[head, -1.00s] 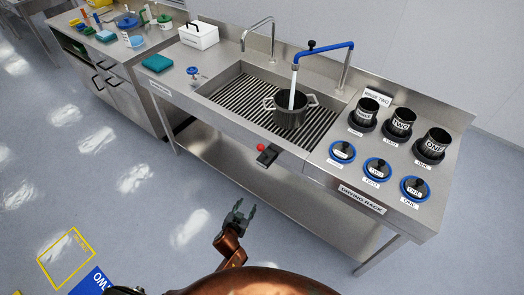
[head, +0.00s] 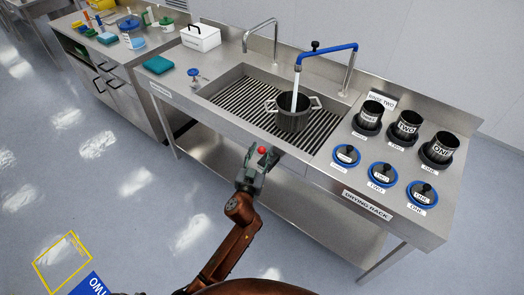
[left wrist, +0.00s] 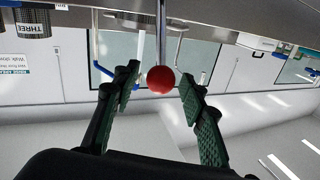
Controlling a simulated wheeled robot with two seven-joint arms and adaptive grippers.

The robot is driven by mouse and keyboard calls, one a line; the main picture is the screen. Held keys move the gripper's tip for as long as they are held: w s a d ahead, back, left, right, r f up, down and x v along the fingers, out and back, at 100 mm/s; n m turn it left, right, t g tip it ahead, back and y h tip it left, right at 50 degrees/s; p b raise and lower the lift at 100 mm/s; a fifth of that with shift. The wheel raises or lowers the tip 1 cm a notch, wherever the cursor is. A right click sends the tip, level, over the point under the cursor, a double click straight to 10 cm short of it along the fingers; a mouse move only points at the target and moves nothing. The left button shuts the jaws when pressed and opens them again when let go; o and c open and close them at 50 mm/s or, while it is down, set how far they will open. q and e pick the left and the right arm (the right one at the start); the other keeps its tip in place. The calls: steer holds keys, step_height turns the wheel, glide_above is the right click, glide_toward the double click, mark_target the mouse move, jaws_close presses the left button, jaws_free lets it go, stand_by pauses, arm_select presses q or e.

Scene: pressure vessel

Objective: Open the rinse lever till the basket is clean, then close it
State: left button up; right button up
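The rinse lever's red ball knob (head: 262,150) sticks out at the front edge of the sink. My left gripper (head: 254,166) is at the knob. In the left wrist view, the red knob (left wrist: 160,80) lies between the two open green-padded fingers (left wrist: 158,88), with a visible gap on each side. A dark pot-like basket with two light handles (head: 293,112) stands on the sink's slatted grate. A white water stream (head: 295,92) runs from the blue spout (head: 326,50) into it. The basket's inside is too small to judge. My right gripper is not in view.
The drying rack area on the right holds several dark labelled cups (head: 404,128) and blue-rimmed lids (head: 382,174). A teal sponge (head: 159,65) and a white box (head: 200,37) sit left of the sink (head: 225,82). Open floor lies in front.

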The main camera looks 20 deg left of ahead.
arm_select(q)
steer(key=shift+w, duration=0.35)
steer(key=shift+c, duration=0.4)
jaws_close()
